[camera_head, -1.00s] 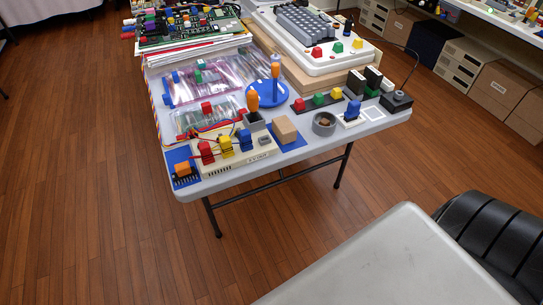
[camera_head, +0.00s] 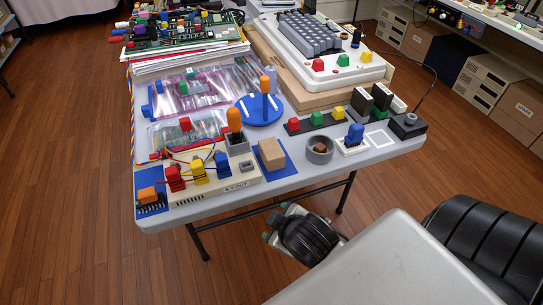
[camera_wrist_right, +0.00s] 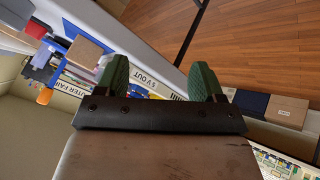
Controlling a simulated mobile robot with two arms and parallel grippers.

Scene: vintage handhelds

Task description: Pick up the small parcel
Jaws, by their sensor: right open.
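The small parcel, a plain tan cardboard box (camera_head: 272,154), sits on a blue mat (camera_head: 282,177) near the front edge of the table. In the right wrist view the box (camera_wrist_right: 84,52) shows at upper left, beyond the left finger. My right gripper (camera_head: 279,221) is in front of and lower than the table's front edge, short of the parcel. Its two green fingers (camera_wrist_right: 159,82) stand wide apart with nothing between them. My left gripper is in neither view.
Left of the parcel is a beige board (camera_head: 240,182) with coloured blocks. Right of it is a grey round bowl (camera_head: 320,150). An orange-handled tool in a dark holder (camera_head: 238,145) stands close behind.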

